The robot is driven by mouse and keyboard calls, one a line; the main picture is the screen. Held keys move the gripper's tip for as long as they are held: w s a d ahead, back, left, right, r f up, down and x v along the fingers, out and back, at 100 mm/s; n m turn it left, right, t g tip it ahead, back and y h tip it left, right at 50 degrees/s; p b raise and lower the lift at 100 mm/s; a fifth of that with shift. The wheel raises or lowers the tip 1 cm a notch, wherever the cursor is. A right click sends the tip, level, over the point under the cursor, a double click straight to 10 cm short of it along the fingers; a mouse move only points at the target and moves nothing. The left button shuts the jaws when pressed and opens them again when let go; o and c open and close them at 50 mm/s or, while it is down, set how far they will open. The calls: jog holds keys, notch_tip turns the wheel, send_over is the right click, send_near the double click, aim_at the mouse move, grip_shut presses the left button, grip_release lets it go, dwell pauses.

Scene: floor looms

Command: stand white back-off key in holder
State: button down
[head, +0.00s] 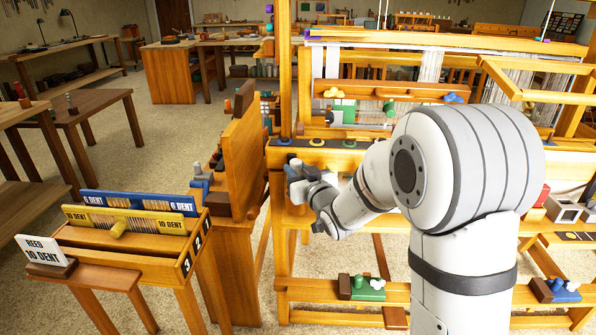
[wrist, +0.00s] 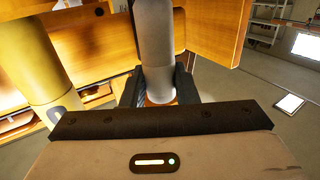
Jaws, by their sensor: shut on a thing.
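In the wrist view a pale grey-white cylinder (wrist: 154,45), which looks like the white back-off key, stands between the two dark fingers of my gripper (wrist: 157,92). The gripper is shut on it. Its lower end shows an orange-brown patch between the fingers.
A rack with blue and yellow reed boards (head: 125,222) and a "REED 10 DENT" sign (head: 45,251) stands at the left. Grey and blue pieces (head: 200,181) are by the panel. A yellow post (wrist: 38,60) is close at left in the wrist view. Floor is open behind.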

dwell(0.3)
jog(key=c, duration=1.1)
grip_release()
jog(key=shift+o, duration=0.2)
jog(key=v, duration=0.7)
jog(key=shift+s+d+p, duration=0.25)
jog(key=shift+s+p, duration=0.05)
jog(key=shift+s, duration=0.05)
jog(key=shift+r, duration=0.1)
